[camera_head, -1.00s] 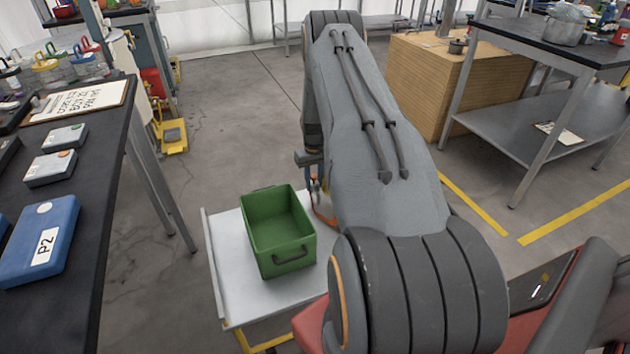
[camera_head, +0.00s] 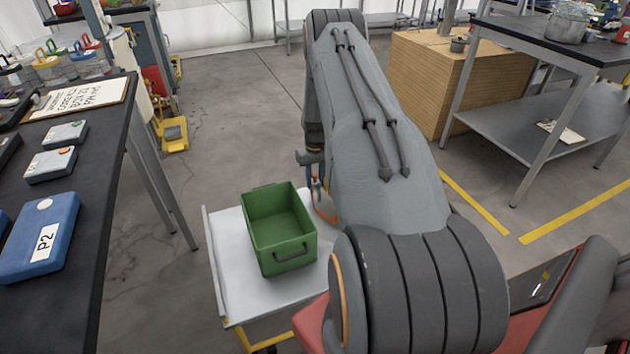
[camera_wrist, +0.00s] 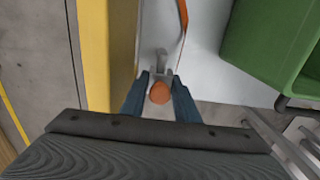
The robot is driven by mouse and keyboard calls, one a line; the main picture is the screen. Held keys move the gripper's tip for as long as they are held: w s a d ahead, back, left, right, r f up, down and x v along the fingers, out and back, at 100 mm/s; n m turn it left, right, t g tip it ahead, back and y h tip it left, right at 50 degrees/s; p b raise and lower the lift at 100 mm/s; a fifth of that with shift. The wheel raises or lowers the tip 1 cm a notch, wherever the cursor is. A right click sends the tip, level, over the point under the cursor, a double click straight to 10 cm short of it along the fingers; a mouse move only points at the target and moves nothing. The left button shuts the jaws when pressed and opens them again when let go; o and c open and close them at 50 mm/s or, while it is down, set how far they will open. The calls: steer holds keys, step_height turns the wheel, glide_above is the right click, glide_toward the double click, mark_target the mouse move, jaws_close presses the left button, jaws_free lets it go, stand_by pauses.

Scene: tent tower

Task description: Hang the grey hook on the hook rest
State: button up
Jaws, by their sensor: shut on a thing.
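My gripper (camera_wrist: 160,84) shows in the wrist view with its two blue fingers closed around a small grey hook (camera_wrist: 161,60). An orange round end (camera_wrist: 160,93) sits between the fingers, and the grey part points away from me. In the head view my gripper (camera_head: 315,182) is mostly behind my arm, low beside the white cart. I cannot make out the hook rest for certain in either view.
A green crate (camera_head: 256,236) stands on the white cart (camera_head: 228,282), close right of the gripper in the wrist view. A thin orange strip (camera_wrist: 183,25) lies ahead of the hook. A yellow bar (camera_wrist: 96,55) runs close to the left. A black table (camera_head: 92,190) stands at left.

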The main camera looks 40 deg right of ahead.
steer(key=shift+f+b, duration=0.3)
steer(key=shift+f, duration=0.2)
stand_by(0.3)
steer(key=o, duration=1.2)
steer(key=shift+r, duration=0.1)
steer(key=shift+r, duration=3.8)
